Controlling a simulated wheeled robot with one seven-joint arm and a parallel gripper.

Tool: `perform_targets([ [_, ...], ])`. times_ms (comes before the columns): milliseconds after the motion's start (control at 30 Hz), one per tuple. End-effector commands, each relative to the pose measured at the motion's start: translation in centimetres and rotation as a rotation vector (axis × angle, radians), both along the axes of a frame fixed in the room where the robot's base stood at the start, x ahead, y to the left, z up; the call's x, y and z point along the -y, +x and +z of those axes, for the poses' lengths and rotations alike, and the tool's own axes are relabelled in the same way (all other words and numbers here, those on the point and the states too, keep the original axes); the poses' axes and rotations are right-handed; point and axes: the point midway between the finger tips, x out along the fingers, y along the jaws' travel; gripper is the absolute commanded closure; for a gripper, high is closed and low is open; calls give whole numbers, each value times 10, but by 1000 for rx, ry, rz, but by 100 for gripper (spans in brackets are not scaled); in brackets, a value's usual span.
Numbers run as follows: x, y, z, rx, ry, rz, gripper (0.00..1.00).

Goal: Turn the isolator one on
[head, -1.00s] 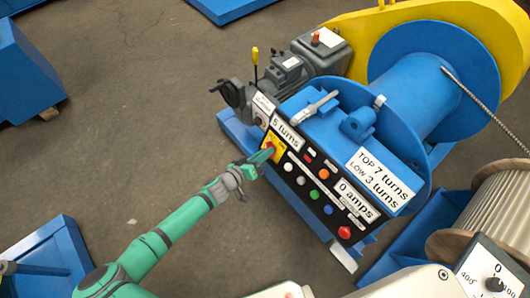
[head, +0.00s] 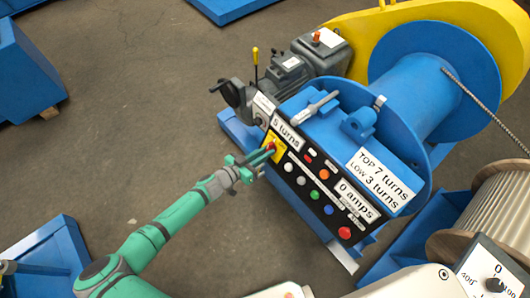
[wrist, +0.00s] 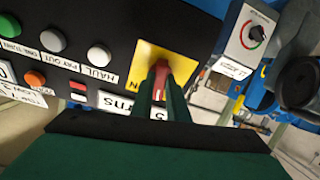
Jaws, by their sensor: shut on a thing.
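The isolator is a red handle (wrist: 161,72) on a yellow plate (wrist: 178,56), set at the upper left end of the black control panel (head: 318,192). In the head view the yellow plate (head: 273,147) is partly covered by my fingers. My gripper (head: 267,156) reaches the panel from the lower left. In the wrist view my gripper's two green fingers (wrist: 160,90) stand on either side of the red handle, shut on it. A letter shows on the plate left of the handle, but the rest of the wording is hidden.
Right of the isolator on the panel are several push buttons, including a green one (head: 314,195) and a red one (head: 344,233). A lever with a yellow knob (head: 255,56) stands above. The blue drum (head: 425,85) is behind.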

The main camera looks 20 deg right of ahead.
Motion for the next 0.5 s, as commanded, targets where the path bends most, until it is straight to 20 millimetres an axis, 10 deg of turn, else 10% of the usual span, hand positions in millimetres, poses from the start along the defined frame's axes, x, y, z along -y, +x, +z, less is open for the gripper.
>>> perform_targets([
  [500,0,4,1,414,151,-218,100],
])
